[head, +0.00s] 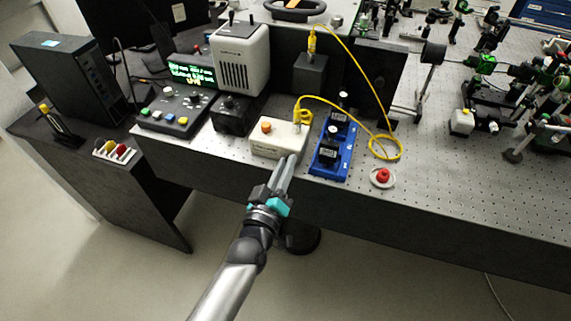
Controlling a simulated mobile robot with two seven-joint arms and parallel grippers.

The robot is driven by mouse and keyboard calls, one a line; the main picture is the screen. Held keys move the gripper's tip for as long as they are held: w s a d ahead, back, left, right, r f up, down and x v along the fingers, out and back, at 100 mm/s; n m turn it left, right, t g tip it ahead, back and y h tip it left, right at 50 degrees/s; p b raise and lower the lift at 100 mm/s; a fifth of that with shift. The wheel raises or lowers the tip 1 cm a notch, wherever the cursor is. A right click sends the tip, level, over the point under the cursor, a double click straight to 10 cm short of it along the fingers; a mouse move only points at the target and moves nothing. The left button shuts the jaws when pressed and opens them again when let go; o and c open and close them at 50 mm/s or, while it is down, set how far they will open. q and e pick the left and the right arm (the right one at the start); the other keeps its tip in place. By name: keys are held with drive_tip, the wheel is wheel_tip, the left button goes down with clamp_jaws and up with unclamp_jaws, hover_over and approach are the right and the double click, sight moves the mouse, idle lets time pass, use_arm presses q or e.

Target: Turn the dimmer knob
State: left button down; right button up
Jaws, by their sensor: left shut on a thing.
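A white box (264,149) with an orange button (266,127) on top stands near the front edge of the bench. A yellow cable plugs into its top right. My left gripper (289,160) reaches up from below to the right part of the box's front face. Its fingers are shut on a small part there, which appears to be the dimmer knob; the fingers hide it, so its angle cannot be told. My right gripper is not in view.
A blue rail with black mounts (326,161) stands close right of the white box, then a red button on a pale base (382,178). A black box with a knob (231,114) and a control panel (172,113) stand left. The perforated bench (470,200) is clear at front right.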

use_arm(q)
drive_tip(key=c, duration=0.8)
unclamp_jaws()
drive_tip(key=shift+s, duration=0.1)
drive_tip(key=p+v, duration=0.1)
drive_tip(key=v, duration=1.4)
